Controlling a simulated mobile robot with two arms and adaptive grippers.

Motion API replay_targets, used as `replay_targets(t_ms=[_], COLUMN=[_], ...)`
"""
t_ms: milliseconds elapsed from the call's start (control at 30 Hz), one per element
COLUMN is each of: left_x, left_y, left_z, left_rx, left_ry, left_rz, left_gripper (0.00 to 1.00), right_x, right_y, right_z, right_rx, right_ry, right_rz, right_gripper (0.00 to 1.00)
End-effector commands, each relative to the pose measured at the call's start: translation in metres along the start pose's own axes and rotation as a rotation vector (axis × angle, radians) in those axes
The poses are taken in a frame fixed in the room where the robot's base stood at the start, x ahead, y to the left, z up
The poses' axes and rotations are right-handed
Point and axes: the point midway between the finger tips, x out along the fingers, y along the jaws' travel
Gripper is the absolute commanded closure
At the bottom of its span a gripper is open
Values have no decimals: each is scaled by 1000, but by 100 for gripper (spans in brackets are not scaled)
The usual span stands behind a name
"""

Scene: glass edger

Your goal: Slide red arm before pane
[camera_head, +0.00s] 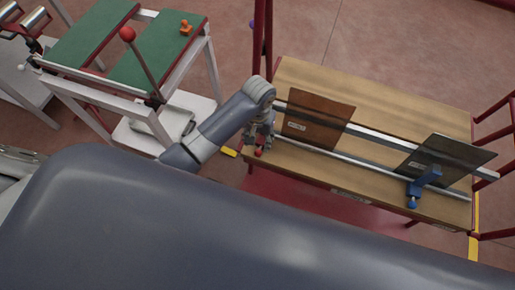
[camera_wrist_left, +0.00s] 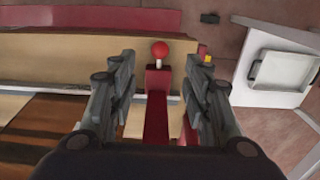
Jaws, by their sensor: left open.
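The red arm (camera_wrist_left: 158,110) runs up between the fingers of my left gripper (camera_wrist_left: 160,72) in the left wrist view, its red ball knob (camera_wrist_left: 160,49) at the far end. My left gripper is open, one finger on each side of the arm; contact is not clear. In the head view my left gripper (camera_head: 261,138) is at the left end of the wooden table, with the red knob (camera_head: 258,153) just below it and most of the red arm hidden. The brown pane (camera_head: 318,118) stands at the rails, right of the gripper. My right gripper is not in view.
A dark grey pane (camera_head: 446,157) and a blue arm (camera_head: 424,186) are at the right end of the metal rails (camera_head: 380,136). Red posts flank the wooden table (camera_head: 395,95). A green-topped machine (camera_head: 85,38) with a red-knobbed lever stands at the upper left.

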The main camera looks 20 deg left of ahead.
Motion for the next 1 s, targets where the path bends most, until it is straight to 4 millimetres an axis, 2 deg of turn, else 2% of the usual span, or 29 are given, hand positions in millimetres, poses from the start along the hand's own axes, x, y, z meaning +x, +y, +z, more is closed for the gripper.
replay_targets(t_ms=[300,500,667,933,1000], left_x=[61,85,92,93,93], left_y=[0,0,0,0,0], left_z=[1,1,1,0,0], left_rx=[0,0,1,1,1], left_ry=[-4,-1,0,1,1], left_rz=[-1,0,0,0,0], left_gripper=[55,55,55,55,71], right_x=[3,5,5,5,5], right_y=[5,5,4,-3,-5], right_z=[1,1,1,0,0], right_rx=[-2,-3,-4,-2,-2], right_ry=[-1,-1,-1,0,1], right_rz=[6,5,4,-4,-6], right_gripper=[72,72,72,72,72])
